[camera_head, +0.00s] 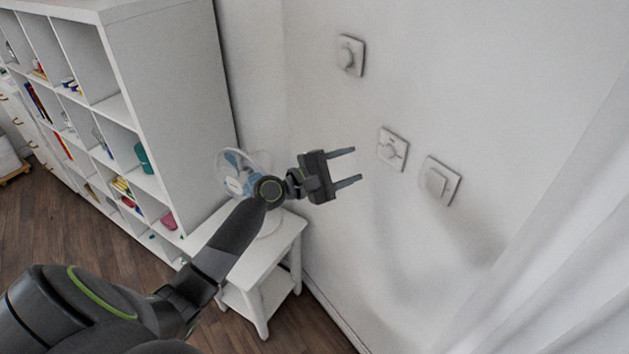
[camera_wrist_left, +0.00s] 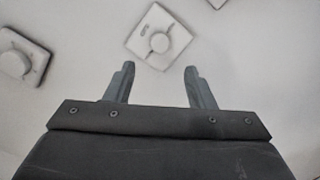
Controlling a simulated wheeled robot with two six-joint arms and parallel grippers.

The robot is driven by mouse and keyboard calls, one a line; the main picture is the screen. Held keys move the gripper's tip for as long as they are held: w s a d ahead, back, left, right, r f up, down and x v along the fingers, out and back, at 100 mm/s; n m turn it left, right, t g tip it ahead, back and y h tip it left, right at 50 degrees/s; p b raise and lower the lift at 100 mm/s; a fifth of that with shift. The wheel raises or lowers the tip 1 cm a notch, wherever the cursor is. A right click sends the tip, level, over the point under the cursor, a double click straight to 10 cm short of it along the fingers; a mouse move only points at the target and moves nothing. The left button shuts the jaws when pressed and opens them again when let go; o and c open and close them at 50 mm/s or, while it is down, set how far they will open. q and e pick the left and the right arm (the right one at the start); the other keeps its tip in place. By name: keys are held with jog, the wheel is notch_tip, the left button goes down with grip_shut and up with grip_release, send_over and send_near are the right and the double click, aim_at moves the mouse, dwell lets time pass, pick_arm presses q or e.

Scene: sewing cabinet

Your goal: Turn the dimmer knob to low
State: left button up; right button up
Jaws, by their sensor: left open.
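Three white plates are on the white wall in the head view. The upper plate (camera_head: 350,55) bears a protruding round knob, which looks like the dimmer; it is at the far left of the left wrist view (camera_wrist_left: 18,64). The middle plate (camera_head: 392,149) has a small round centre with a narrow bar each side; it is ahead of the fingers in the left wrist view (camera_wrist_left: 159,41). I cannot read any setting marks. My left gripper (camera_head: 357,164) is open and empty, apart from the wall, left of the middle plate; its fingers show in the wrist view (camera_wrist_left: 160,70).
A third plate with a square rocker (camera_head: 437,182) is to the right. A white curtain (camera_head: 560,270) hangs at the far right. A small white table (camera_head: 277,251) with a fan (camera_head: 236,174) stands below my left arm, beside a white shelf unit (camera_head: 170,95).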

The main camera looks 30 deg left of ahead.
pick_arm(q)
jog(key=b+v, duration=0.2)
jog(key=v, duration=0.6)
jog(key=shift+s+a, duration=0.15)
jog(key=shift+s, duration=0.15)
